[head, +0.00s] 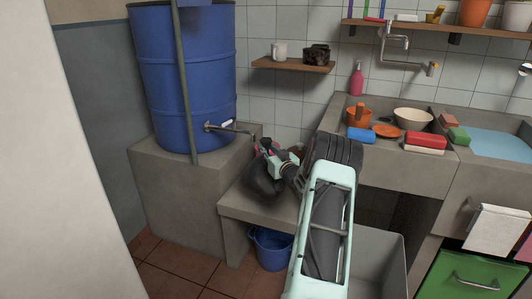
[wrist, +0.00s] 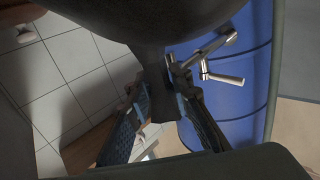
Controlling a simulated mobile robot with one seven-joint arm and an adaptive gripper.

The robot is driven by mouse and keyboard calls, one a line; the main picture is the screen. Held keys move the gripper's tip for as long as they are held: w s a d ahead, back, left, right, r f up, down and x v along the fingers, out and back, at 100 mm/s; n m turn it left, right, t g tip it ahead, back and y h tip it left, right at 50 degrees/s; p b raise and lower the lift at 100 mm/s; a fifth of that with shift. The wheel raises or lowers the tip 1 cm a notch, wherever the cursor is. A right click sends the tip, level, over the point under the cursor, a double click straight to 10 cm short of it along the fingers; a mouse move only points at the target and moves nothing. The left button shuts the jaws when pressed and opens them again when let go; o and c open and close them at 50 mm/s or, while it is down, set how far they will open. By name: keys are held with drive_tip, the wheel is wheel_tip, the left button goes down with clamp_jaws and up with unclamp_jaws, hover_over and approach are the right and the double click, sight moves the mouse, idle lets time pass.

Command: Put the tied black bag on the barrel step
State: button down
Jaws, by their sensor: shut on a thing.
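The tied black bag (head: 265,182) shows in the head view over the low concrete slab, right of the barrel step. My gripper (head: 272,158) is above it and partly covers it. In the wrist view the bag (wrist: 150,18) fills the top, and its narrow neck (wrist: 153,70) lies between the two fingers of my gripper (wrist: 160,105), which are shut on it. I cannot tell whether the bag's underside touches the slab. The barrel step (head: 175,200) is a grey concrete block with the blue barrel (head: 180,80) on it; its right top corner is bare.
A metal tap (head: 225,127) sticks out from the barrel over the step, close to my gripper. The low slab (head: 235,205) has a blue bucket (head: 270,248) under it. A wall shelf (head: 293,66) holds a mug. The sink counter (head: 375,165) stands at right with bowls and sponges.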

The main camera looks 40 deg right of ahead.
drive_tip(key=shift+f, duration=0.15)
drive_tip(key=shift+f, duration=0.15)
drive_tip(key=c, duration=1.7)
unclamp_jaws()
drive_tip(key=shift+f, duration=0.1)
drive_tip(key=shift+c, duration=0.2)
drive_tip(key=shift+r, duration=0.25)
drive_tip(key=p+v, duration=0.3)
drive_tip(key=v, duration=0.9)
